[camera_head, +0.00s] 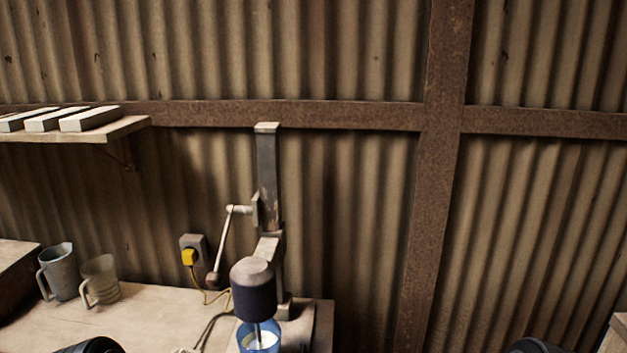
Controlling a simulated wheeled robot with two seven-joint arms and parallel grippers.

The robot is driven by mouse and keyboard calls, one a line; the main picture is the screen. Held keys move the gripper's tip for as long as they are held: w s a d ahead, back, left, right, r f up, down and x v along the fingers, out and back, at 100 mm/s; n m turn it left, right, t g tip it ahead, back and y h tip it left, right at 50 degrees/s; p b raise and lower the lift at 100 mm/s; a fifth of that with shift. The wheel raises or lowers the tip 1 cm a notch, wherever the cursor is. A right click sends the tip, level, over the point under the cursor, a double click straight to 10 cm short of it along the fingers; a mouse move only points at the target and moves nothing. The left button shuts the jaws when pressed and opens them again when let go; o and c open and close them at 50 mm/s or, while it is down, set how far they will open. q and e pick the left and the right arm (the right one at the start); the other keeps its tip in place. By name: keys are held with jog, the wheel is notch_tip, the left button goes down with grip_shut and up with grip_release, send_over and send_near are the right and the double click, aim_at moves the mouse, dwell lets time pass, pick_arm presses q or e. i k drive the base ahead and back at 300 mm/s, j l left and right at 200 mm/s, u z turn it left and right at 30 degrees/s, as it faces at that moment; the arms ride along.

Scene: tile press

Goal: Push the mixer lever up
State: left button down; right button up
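The mixer stands on the workbench against the wall, with an upright metal post (268,170) and a dark cylindrical motor head (254,289). The mixer lever (224,243) is on the post's left side; it hangs down, slightly to the left, from its pivot arm to a brown knob (213,280). The mixer's shaft reaches down into a blue container (259,339) with pale contents, cut off by the bottom edge. Dark rounded parts, probably of my arms, show at the bottom edge on the left and right. Neither gripper's fingers are in view.
Two jugs, one grey (60,272) and one translucent (101,280), stand on the workbench (150,315) left of the mixer. A yellow plug (189,257) with a cable is in a wall socket behind the lever. A shelf (125,128) with pale blocks is upper left.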

aim_at(214, 280)
jog(key=k+j+z, duration=0.1)
jog(key=k+z, duration=0.55)
jog(key=z, duration=0.15)
